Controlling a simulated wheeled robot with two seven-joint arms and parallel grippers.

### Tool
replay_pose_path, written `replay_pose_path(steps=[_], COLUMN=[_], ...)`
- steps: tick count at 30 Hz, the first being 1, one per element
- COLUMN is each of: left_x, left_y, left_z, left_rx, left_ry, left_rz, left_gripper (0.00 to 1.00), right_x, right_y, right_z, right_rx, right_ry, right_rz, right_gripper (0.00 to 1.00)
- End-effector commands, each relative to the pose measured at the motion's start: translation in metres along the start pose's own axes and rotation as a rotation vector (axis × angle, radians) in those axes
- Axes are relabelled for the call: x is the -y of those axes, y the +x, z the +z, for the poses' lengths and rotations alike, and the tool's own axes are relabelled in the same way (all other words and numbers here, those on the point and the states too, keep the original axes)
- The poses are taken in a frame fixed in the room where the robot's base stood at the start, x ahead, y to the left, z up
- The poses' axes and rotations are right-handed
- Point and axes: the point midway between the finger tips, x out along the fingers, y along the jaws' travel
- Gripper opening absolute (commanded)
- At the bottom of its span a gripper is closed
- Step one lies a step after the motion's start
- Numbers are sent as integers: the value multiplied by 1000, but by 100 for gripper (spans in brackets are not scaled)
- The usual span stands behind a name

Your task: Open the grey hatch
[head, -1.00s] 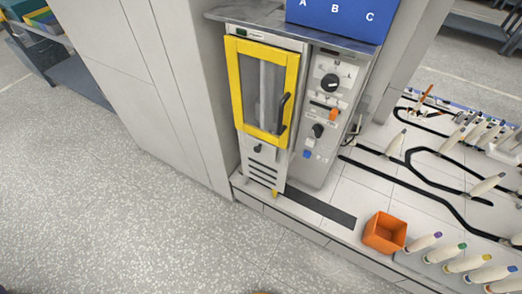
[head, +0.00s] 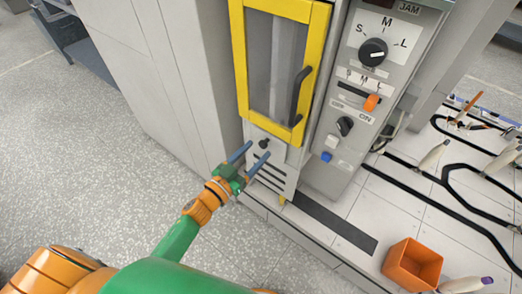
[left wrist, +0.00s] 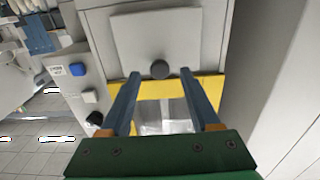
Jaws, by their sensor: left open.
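The grey hatch (head: 280,152) is a small flat panel below the yellow-framed door, with a round black knob (head: 264,143). It looks shut. The hatch also shows in the left wrist view (left wrist: 150,32), with its knob (left wrist: 160,69) near the panel's edge. My left gripper (head: 257,150) is open in front of the hatch, its two blue fingers pointing at the panel. In the left wrist view, the knob appears between the fingertips (left wrist: 161,74); I see no contact, and the remaining gap is hard to judge. My right gripper is out of view.
The yellow door (head: 318,60) with a black handle (head: 299,95) is shut above the hatch. A control panel with a dial (head: 373,52) stands to the right. An orange bin (head: 412,264) is on the base at lower right. Open floor lies left.

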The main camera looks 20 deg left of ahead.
Motion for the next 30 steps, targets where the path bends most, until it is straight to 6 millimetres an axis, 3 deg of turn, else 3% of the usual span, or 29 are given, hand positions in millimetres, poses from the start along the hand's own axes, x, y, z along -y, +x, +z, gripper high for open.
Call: replay_pose_path(steps=[4,11,15,18,30], left_x=[0,0,0,0,0], left_y=[14,15,15,15,14], left_z=[0,0,1,1,1], left_rx=[0,2,2,2,3], left_ry=[-1,-1,-1,-1,-1], left_rz=[0,-1,-1,-1,-1], left_gripper=[63,60,22,0,0], right_x=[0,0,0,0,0], right_y=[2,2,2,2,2], right_z=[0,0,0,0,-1], right_rx=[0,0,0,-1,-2], right_ry=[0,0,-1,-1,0], right_rz=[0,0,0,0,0], right_gripper=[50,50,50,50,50])
